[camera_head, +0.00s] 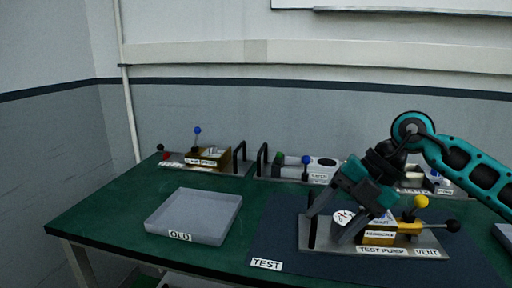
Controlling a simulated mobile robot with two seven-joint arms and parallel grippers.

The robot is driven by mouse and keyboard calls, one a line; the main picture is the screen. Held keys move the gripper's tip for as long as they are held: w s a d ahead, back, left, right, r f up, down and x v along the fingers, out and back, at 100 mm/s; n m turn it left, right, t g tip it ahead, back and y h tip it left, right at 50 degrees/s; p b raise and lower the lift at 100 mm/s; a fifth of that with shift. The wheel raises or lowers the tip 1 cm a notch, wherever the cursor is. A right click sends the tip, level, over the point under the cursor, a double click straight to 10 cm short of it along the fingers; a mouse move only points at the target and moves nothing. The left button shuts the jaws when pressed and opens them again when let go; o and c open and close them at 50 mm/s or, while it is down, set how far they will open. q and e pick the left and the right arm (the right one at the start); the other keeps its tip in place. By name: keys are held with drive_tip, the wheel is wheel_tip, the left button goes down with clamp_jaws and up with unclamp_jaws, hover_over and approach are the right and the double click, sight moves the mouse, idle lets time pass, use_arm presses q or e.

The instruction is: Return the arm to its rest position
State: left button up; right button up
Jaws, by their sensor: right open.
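My right arm comes in from the right edge. My right gripper (330,228) is open and points down to the left over the test pump unit (348,246). One finger is by the black handle at the left end of the unit, and the other is in front of the round dial (342,217). I cannot tell whether the fingers touch the unit. The unit also has a yellow block (379,238), a yellow knob (421,201) and a black knob (453,226). My left gripper is not in view.
The unit sits on a dark mat (275,237) on the green table (107,207). A grey tray labelled OLD (196,214) is at the front left, and looks empty. Similar units (202,157) with levers stand along the back. Green table between the left unit and tray is clear.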

drive_tip(key=s+a+r+n+y, duration=0.1)
drive_tip(key=s+a+y, duration=0.15)
drive_tip(key=a, duration=0.25)
drive_tip(key=s+a+n+y, duration=0.1)
drive_tip(key=a+y, duration=0.2)
drive_tip(key=a, duration=0.1)
drive_tip(key=a+r+m+t+y, duration=0.4)
drive_tip(key=r+m+t+y, duration=0.25)
drive_tip(key=y, duration=0.25)
drive_tip(key=w+d+f+m+t+h, duration=0.2)
drive_tip(key=d+f+m+t+h, duration=1.1)
drive_tip(key=m+h, duration=0.8)
drive_tip(key=s+d+f+m+g, duration=0.2)
drive_tip(key=s+d+f+g, duration=0.2)
drive_tip(key=s+f+g, duration=0.55)
drive_tip(key=s+d+f+m+g, duration=0.25)
drive_tip(key=s+f+g, duration=0.6)
drive_tip(key=s, duration=0.65)
drive_tip(key=w+a+f+n+t+y, duration=0.1)
drive_tip(key=w+a+f+t, duration=0.1)
drive_tip(key=w+f+t, duration=0.6)
wheel_tip(320, 180, down, 2)
drive_tip(key=shift+f+t, duration=0.2)
drive_tip(key=shift+t, duration=0.35)
